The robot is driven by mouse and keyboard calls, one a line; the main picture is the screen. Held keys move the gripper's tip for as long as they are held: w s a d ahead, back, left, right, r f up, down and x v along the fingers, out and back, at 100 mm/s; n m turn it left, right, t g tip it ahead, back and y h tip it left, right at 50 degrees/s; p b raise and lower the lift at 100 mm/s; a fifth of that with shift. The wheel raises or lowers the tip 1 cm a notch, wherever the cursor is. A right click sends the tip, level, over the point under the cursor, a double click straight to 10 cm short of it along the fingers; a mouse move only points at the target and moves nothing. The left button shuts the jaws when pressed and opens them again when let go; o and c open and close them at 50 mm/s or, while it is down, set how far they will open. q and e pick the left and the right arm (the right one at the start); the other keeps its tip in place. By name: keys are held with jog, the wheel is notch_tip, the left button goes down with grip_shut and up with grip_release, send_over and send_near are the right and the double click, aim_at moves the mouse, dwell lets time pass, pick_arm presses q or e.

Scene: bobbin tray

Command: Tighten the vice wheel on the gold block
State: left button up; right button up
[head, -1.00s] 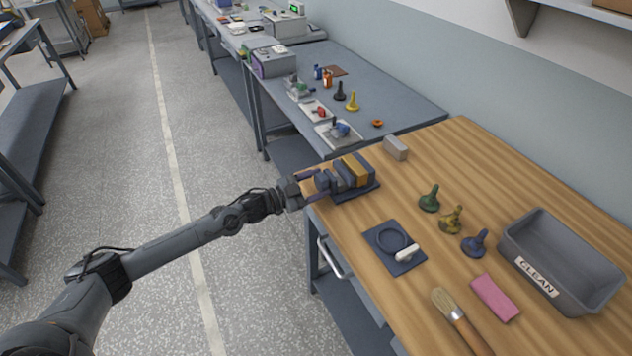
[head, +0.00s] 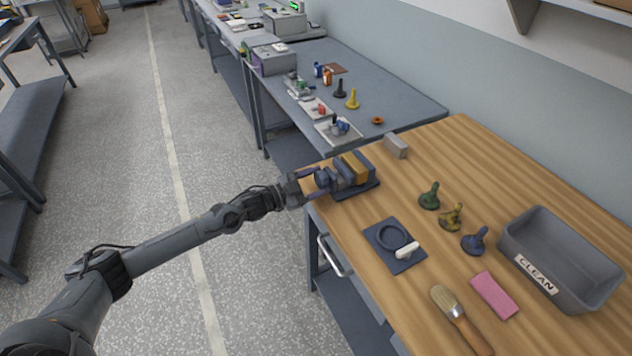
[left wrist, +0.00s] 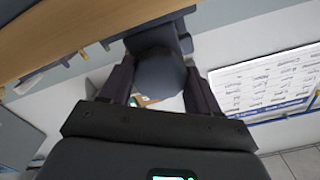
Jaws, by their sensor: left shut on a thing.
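The vice (head: 366,171) stands near the left edge of the wooden bench, with the gold block (head: 354,164) between its jaws. The vice wheel (head: 322,178) is on the side of the vice facing my left gripper (head: 312,184). My left gripper is shut on the wheel, with one finger on each side. In the left wrist view the dark wheel (left wrist: 159,76) sits between the two fingers and hides most of the vice. My right gripper is not in view.
A grey block (head: 396,146) lies behind the vice. A blue plate (head: 379,237) with a ring and white handle, several bobbin-like pieces (head: 429,197), a pink block (head: 494,295), a brush (head: 458,317) and a grey CLEAN bin (head: 515,266) are on the bench to the right.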

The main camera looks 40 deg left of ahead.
pick_arm(q)
jog(key=shift+f, duration=0.1)
jog(key=o, duration=1)
jog(key=shift+o, duration=0.2)
jog(key=p+v, duration=0.2)
jog(key=v, duration=0.8)
jog(key=shift+s+a, duration=0.15)
jog(key=shift+s, duration=0.2)
